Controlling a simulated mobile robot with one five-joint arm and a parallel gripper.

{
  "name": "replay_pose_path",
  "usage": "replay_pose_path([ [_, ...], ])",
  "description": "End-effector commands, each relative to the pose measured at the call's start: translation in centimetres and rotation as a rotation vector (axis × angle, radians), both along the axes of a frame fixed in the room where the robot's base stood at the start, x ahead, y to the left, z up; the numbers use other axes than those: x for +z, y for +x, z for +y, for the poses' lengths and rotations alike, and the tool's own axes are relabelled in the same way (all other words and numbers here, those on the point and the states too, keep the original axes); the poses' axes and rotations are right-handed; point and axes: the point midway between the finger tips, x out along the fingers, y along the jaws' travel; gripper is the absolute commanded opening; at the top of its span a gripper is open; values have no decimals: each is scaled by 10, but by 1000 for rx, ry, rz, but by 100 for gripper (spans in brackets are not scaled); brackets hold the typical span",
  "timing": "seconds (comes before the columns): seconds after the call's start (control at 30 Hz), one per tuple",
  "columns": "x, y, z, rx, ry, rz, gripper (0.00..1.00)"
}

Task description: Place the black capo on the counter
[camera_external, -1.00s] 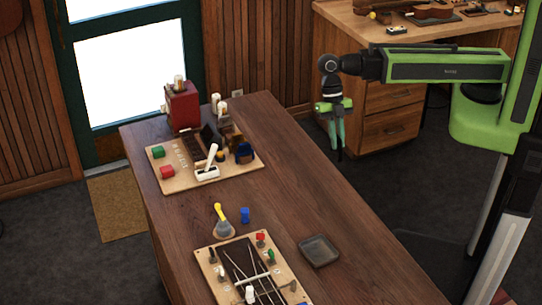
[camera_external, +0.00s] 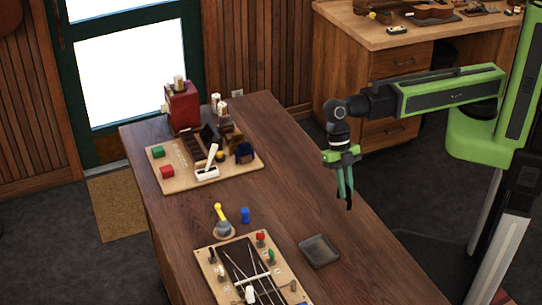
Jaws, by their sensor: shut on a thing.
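My gripper (camera_external: 346,193) points down with its green fingers close together, over or beside the counter's right edge. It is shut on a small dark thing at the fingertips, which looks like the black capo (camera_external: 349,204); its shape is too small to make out. The wooden counter (camera_external: 290,190) runs from the back left to the front right, below and left of my gripper. I cannot tell the exact height of the fingertips above the counter top.
A grey square tray (camera_external: 319,251) sits near the counter's right edge. A board with strings (camera_external: 290,275) lies in front, a small blue thing (camera_external: 245,215) behind it. A board with several small items (camera_external: 180,182) and a red box (camera_external: 183,107) are farther back. Bare wood lies between.

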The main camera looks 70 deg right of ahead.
Motion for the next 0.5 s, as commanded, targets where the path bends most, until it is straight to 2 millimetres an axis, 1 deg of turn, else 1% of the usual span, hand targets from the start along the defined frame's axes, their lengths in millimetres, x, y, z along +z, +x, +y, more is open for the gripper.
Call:
replay_pose_path([
  [0.03,-8,-1,8,0,0,0,0],
  [0.1,-10,-3,13,0,1,-1,0],
  [0.27,-10,-4,14,-1,0,0,0],
  [0.37,-22,-4,14,-1,0,0,0],
  [0.5,-48,-4,14,-1,0,0,0],
])
